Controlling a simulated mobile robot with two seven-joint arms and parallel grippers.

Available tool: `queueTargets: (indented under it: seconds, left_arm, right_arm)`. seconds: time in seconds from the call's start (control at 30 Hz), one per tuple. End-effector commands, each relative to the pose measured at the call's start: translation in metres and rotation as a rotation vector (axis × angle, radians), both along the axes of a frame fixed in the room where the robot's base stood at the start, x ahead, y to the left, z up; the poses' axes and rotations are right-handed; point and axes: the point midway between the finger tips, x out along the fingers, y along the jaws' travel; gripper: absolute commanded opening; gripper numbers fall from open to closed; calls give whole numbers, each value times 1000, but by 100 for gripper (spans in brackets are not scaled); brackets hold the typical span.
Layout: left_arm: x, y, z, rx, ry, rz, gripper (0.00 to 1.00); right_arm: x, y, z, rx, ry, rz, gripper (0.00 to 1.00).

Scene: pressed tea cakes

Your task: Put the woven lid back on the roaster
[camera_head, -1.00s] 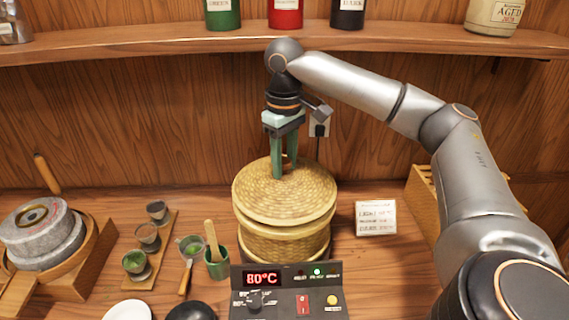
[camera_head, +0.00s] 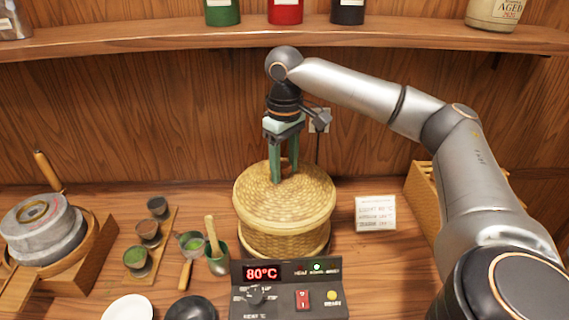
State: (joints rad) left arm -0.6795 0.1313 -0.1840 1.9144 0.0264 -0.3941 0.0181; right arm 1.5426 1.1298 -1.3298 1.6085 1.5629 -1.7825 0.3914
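The round woven lid (camera_head: 310,197) sits on the woven body of the roaster (camera_head: 285,240) in the middle of the counter. It looks about level, with no clear gap between its rim and the body. My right gripper (camera_head: 284,176) points straight down at the top of the lid. Its two green fingers stand a little apart and reach the lid's surface near the centre. It appears closed on a part of the lid that the fingers hide. My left gripper is not in view.
The control panel (camera_head: 287,291) reading 80°C stands in front of the roaster. A small card (camera_head: 376,213) and wooden rack (camera_head: 420,195) are at right.

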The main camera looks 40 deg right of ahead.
Motion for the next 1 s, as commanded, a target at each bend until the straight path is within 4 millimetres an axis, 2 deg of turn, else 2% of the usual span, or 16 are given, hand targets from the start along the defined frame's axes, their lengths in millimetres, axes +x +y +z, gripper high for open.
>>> queueTargets:
  seconds: [0.03, 0.13, 0.4, 0.57, 0.67, 0.9, 1.0]
  left_arm:
    - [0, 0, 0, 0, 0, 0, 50]
    - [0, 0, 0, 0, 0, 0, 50]
    - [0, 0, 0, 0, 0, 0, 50]
    - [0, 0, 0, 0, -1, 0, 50]
    - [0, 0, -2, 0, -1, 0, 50]
    - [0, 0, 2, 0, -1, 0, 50]
    - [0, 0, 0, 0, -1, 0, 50]
  right_arm:
    - [0, 0, 0, 0, 0, 0, 59]
    - [0, 0, 0, 0, 0, 0, 70]
    - [0, 0, 1, 0, 0, 0, 70]
    - [0, 0, 12, -1, -2, 0, 70]
    - [1, 1, 29, 1, -4, 2, 70]
    - [0, 1, 91, 1, -4, 2, 70]
    - [0, 0, 99, -2, -2, 1, 70]
